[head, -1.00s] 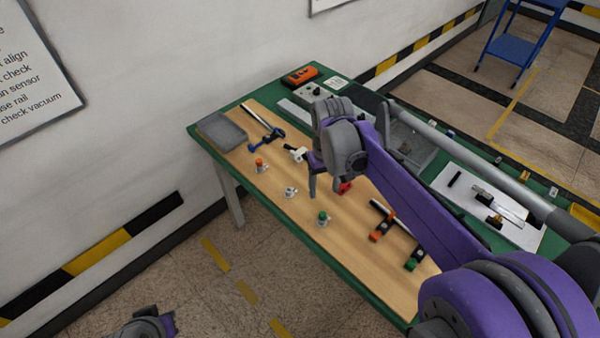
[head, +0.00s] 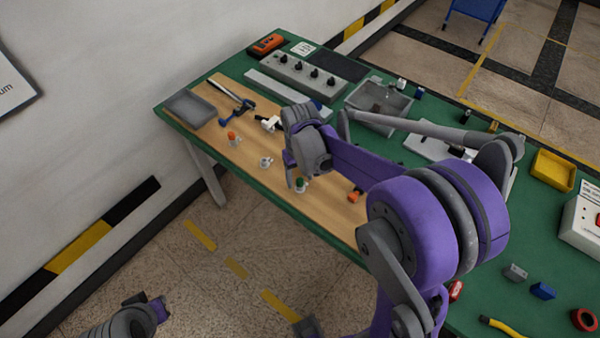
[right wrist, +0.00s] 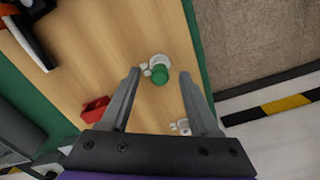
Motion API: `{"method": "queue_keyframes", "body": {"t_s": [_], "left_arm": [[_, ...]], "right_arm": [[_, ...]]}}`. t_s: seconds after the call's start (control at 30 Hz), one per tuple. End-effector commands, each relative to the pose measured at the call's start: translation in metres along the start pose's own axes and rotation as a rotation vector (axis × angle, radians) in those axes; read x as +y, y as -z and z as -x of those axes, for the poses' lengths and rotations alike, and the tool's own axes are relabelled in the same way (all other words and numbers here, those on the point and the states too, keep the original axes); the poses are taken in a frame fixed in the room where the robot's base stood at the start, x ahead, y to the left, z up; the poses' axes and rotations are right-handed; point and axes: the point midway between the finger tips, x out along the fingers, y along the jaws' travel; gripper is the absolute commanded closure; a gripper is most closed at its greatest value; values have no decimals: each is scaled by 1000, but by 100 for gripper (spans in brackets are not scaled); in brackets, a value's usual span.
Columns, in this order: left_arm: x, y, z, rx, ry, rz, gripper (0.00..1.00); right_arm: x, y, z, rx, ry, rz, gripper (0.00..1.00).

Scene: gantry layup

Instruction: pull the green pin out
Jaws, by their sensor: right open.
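The green pin (head: 301,183) stands upright in a small white holder near the front edge of the wooden board (head: 330,208). I cannot tell the exact height above the pin. My left gripper (head: 155,308) hangs over the floor at lower left; its jaws are not clear.
An orange-topped pin (head: 232,137) and a white-topped one (head: 266,161) stand in line along the board. Floor is free in front.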

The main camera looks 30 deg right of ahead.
Motion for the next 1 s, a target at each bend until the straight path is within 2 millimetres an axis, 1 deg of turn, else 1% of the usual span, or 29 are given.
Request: {"method": "queue_keyframes", "body": {"t_s": [0.13,0.27,0.3,0.37,0.4,0.47,0.5,0.63,0.67,0.7,0.77,0.8,1.0], "left_arm": [[0,0,0,0,0,0,100],[0,0,0,0,0,0,100],[0,0,0,0,0,0,100],[0,0,0,0,0,0,100],[0,0,0,0,0,0,100],[0,0,0,0,0,0,100],[0,0,0,0,0,0,100],[0,0,0,0,0,0,100],[0,0,0,0,0,0,100],[0,0,0,0,0,0,100],[0,0,0,0,0,0,100],[0,0,0,0,0,0,100],[0,0,0,0,0,0,100]], "right_arm": [[0,0,0,0,0,0,38],[0,0,0,0,0,0,61],[0,0,0,0,0,0,68],[0,0,0,0,0,0,79],[0,0,0,0,0,0,86],[0,0,0,0,0,0,97],[0,0,0,0,0,0,100],[0,0,0,0,0,0,100],[0,0,0,0,0,0,80],[0,0,0,0,0,0,87],[0,0,0,0,0,0,98],[0,0,0,0,0,0,100],[0,0,0,0,0,0,100]]}}
